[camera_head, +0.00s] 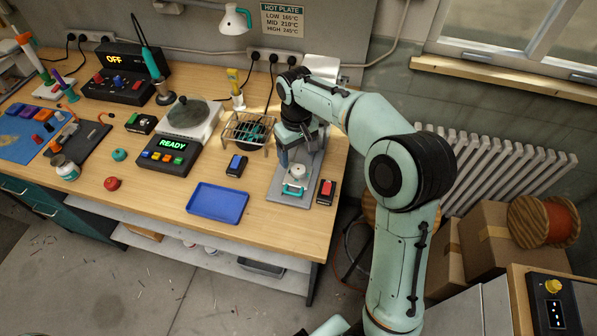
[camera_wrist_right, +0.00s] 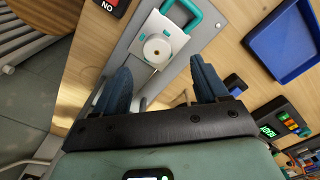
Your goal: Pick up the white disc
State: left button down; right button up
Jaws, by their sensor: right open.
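The white disc (camera_head: 297,172) sits on a small fixture with a teal handle (camera_head: 293,190), on a grey plate near the bench's right end. In the right wrist view the disc (camera_wrist_right: 157,49) shows a small brass-coloured centre and lies on the white fixture, just beyond the fingertips. My right gripper (camera_wrist_right: 160,72) is open, its two dark blue fingers apart with nothing between them. In the head view the right gripper (camera_head: 292,155) hangs pointing down just behind the disc, its fingers partly hidden by the wrist. My left gripper is not in view.
A red-and-black switch box (camera_head: 326,192) stands right of the plate. Left of it are a small black box with a blue top (camera_head: 236,166), a wire rack (camera_head: 247,130) and an empty blue tray (camera_head: 217,203).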

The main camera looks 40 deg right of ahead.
aim_at(298, 169)
jog(key=shift+d+f, duration=0.2)
jog(key=shift+f, duration=2.85)
jog(key=c, duration=1.2)
jog(key=shift+r, duration=0.15)
